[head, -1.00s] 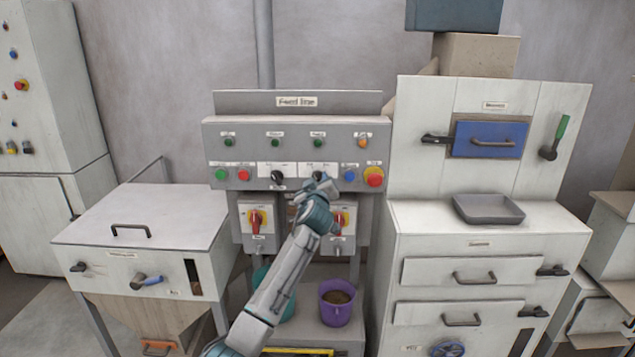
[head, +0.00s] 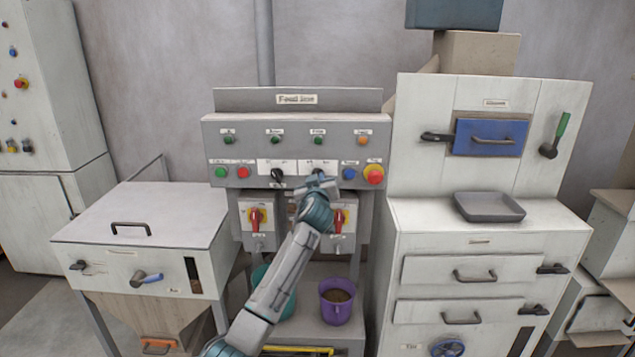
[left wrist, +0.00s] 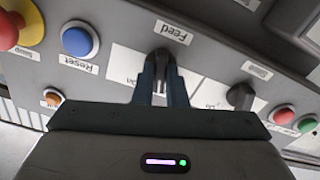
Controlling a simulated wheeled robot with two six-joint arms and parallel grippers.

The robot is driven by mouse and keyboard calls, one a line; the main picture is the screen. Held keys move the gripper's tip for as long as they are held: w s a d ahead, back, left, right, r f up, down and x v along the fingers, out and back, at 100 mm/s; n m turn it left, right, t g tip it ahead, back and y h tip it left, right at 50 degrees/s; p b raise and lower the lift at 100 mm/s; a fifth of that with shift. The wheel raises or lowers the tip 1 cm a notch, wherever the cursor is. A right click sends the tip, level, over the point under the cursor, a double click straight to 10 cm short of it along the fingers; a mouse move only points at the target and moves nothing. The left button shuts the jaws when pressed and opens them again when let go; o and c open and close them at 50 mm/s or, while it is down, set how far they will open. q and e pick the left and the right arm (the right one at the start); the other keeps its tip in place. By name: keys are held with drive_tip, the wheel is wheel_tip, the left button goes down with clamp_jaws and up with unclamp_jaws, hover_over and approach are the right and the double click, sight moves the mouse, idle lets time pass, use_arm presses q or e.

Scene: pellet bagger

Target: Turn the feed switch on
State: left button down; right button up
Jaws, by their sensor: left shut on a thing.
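The feed switch (left wrist: 161,56) is a black knob on the grey panel, under a label reading "Feed" that shows upside down in the left wrist view. My left gripper (left wrist: 160,85) is shut on the knob, one finger on each side. An "On" mark shows to the left of the fingers in that view. The fingers hide most of the knob, so I cannot tell which mark it points to. In the head view my left gripper (head: 319,183) is at the panel's lower row and covers the switch. My right gripper is not in view.
A second black knob (head: 277,175) sits to the left on the panel. A blue reset button (head: 349,173) and a red stop button on yellow (head: 373,174) are close on the right. Red-handled isolators (head: 256,220) and a purple bucket (head: 336,302) are below.

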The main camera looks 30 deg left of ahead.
use_arm(q)
drive_tip(key=m+p, duration=0.1)
drive_tip(key=m, duration=0.8)
drive_tip(key=shift+p, duration=0.3)
idle(0.4)
drive_tip(key=c, duration=1.5)
unclamp_jaws()
drive_tip(key=shift+o, duration=0.2)
drive_tip(key=b+v, duration=0.3)
drive_tip(key=v, duration=0.7)
drive_tip(key=shift+s+d, duration=0.2)
drive_tip(key=shift+s, duration=0.15)
